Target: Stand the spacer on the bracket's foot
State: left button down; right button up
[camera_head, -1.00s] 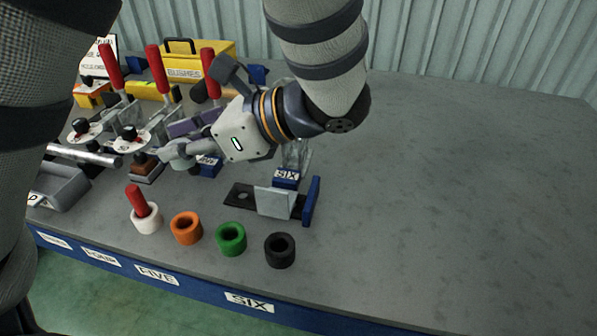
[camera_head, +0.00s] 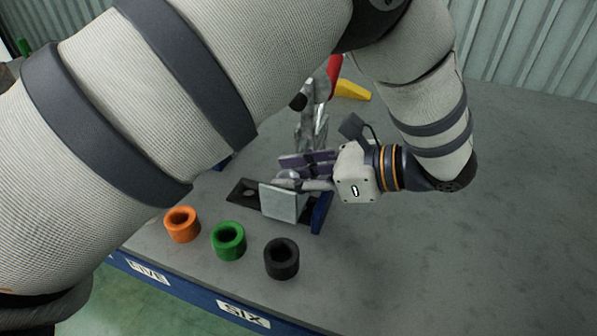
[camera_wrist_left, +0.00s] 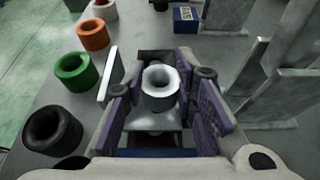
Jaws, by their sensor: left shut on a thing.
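My left gripper (camera_head: 292,174) is over the bracket, its purple-padded fingers shut on a pale grey ring-shaped spacer. In the left wrist view the spacer (camera_wrist_left: 159,88) is upright between the pads, its round hole facing up. The spacer is beside the upright plate and above the foot's area. I cannot tell whether its underside touches the foot. My right gripper is not in view.
Orange (camera_head: 182,224), green (camera_head: 229,240) and black (camera_head: 281,258) rings stand in a row near the front edge. A blue stop (camera_head: 321,212) is right of the bracket. The table's right side is clear.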

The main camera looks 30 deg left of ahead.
pick_arm(q)
jog(key=shift+r, duration=0.1)
jog(key=shift+f, duration=0.6)
jog(key=c, duration=1.6)
grip_release()
